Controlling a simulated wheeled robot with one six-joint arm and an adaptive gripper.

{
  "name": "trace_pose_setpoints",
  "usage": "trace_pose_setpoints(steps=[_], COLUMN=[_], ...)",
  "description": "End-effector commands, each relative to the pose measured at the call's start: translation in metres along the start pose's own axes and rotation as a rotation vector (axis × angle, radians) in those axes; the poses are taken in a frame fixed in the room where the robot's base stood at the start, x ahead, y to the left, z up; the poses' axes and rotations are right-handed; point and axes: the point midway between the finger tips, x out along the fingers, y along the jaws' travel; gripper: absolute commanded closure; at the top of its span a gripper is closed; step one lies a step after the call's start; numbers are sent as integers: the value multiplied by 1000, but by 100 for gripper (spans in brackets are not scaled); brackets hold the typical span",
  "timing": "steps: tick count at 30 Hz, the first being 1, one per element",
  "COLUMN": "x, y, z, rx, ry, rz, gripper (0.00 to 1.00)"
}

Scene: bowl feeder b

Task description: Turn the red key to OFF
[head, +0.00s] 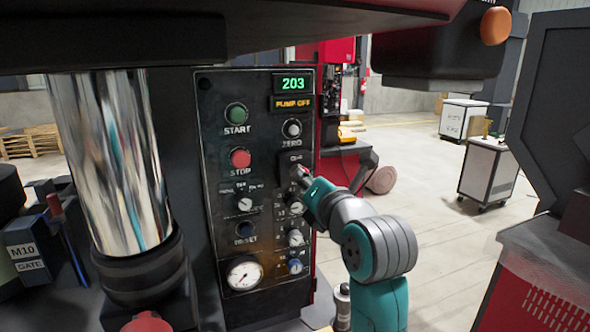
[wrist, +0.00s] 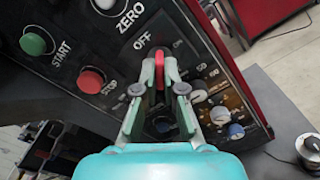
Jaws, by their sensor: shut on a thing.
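The red key (wrist: 159,71) sits on the dark control panel (head: 222,178). In the wrist view the two fingers of my gripper (wrist: 159,78) are shut on it, one on each side. A white OFF label (wrist: 141,40) is printed just above and left of the key; a fainter mark lies to its right. I cannot tell exactly which mark the key points to. In the head view my gripper (head: 302,178) reaches the panel's right side, below the ZERO knob, and largely hides the key.
The panel carries a green START button (head: 236,113), a red STOP button (head: 240,158), a ZERO knob (head: 292,129), a gauge (head: 244,273) and several small knobs close to my gripper. A display (head: 293,84) reads 203, with PUMP OFF below. A shiny metal column (head: 120,160) stands at left.

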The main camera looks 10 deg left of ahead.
Motion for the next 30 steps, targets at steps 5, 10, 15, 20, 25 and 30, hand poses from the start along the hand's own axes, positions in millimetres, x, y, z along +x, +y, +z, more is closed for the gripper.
trace_pose_setpoints(steps=[5,10,15,20,25,30], x=[0,0,0,0,0,0], y=[-1,-1,-1,-1,-1,-1], z=[-1,-1,-1,-1,-1,-1], rx=[0,-109,-300,-416,-436,-434], ry=[2,2,2,2,2,2], rz=[-2,-2,-2,-2,-2,-2], gripper=[100,100,100,100,100,77])
